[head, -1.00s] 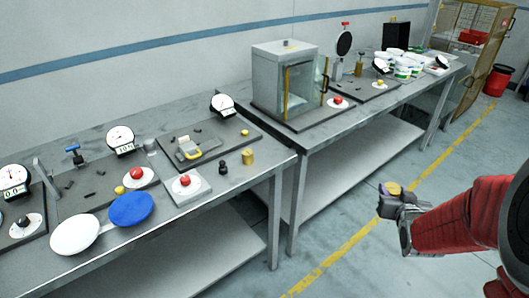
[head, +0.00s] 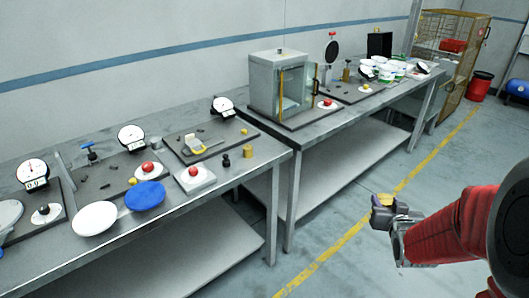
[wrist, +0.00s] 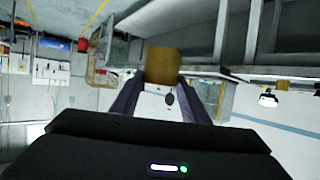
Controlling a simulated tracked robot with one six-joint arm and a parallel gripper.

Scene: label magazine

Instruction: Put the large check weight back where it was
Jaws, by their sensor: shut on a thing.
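A brass-coloured cylindrical weight (head: 385,199) is held in my gripper (head: 388,210), out over the floor to the right of the benches. In the wrist view the brass weight (wrist: 162,64) is between the two fingers of my gripper (wrist: 160,88), which are shut on it. A second brass weight (head: 247,151) stands on the near bench, close to its right end. A small black weight (head: 226,160) stands just left of it. My gripper is well clear of both benches.
The near bench (head: 265,162) carries dial gauges, a blue disc (head: 144,195), a white disc (head: 95,218) and red-knobbed plates. The far bench holds a glass-doored cabinet (head: 280,85) and several white tubs. Floor between my arm and the benches is clear.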

